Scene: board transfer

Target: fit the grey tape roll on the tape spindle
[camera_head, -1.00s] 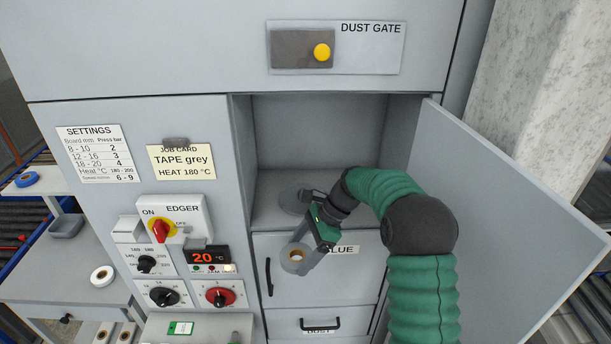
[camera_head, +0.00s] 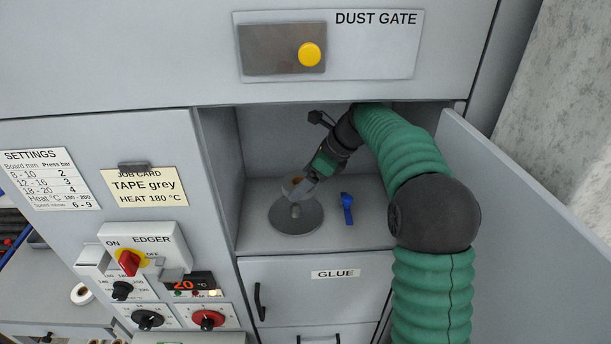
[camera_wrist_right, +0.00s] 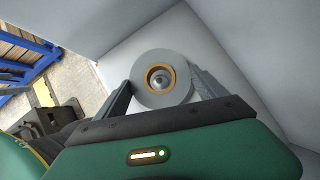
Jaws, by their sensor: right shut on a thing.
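My right gripper (camera_head: 310,182) is inside the open compartment, shut on the grey tape roll (camera_head: 291,188). The roll has a brown-orange core and also shows between the fingers in the right wrist view (camera_wrist_right: 146,93). The tape spindle (camera_head: 285,220) is a grey round plate with a short post on the compartment floor. In the head view the roll is above the plate, with the post showing just below it. In the wrist view a round metal end shows inside the core, roughly centred. I cannot tell whether the post has entered the core. My left gripper is out of view.
A blue lever-like piece (camera_head: 347,208) stands right of the spindle. The compartment walls are close on both sides, and its door (camera_head: 520,230) is open to the right. A white roll (camera_head: 82,294) lies on the table at left. A job card (camera_head: 146,187) reads TAPE grey.

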